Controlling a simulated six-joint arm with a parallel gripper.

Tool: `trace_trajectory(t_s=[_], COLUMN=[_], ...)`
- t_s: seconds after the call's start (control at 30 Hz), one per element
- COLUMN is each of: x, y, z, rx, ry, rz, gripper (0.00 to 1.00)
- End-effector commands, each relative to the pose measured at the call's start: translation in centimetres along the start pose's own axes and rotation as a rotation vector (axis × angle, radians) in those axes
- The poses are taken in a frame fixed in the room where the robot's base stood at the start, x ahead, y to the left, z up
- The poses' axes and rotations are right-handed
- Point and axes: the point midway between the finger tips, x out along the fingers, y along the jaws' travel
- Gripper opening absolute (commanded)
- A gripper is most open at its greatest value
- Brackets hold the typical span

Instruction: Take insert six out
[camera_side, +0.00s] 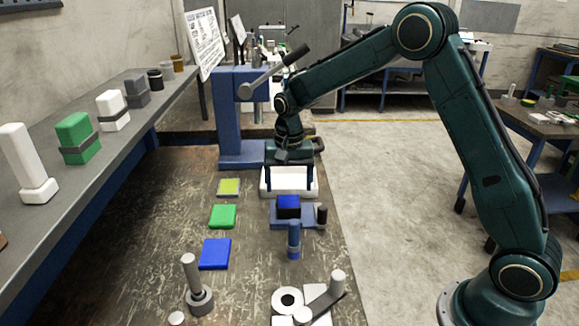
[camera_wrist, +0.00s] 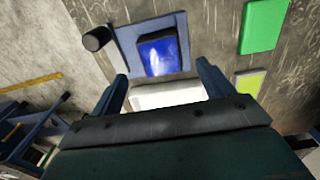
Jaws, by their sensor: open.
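No insert shows in the fingers. A blue block (camera_side: 288,202) sits in a blue-grey holder (camera_side: 279,222) just in front of the box; the wrist view shows the block (camera_wrist: 160,55) beyond the fingertips. No number is readable, so I cannot tell which thing is insert six. My gripper hides part of the box's inside.
A dark cylinder (camera_side: 321,216) stands at the holder's right, a blue peg (camera_side: 294,240) in front. Blue (camera_side: 215,254), green (camera_side: 222,217) and yellow-green (camera_side: 229,187) pads lie left. A blue press (camera_side: 228,115) with a lever stands close behind. Bare bench lies between pads and holder.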

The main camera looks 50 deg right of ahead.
Motion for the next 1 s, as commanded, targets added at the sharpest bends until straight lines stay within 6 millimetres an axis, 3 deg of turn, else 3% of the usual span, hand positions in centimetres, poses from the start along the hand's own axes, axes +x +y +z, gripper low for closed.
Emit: trace_trajectory(t_s=[0.27, 0.7, 1.0], x=[0.4, 4.7, 5.3], y=[0.0, 0.0, -0.1], z=[0.0, 0.2, 0.1], rx=[0.000, 0.000, -0.001], ry=[-0.001, -0.002, 0.001], rz=[0.001, 0.003, 0.000], gripper=[0.80, 0.80, 0.80])
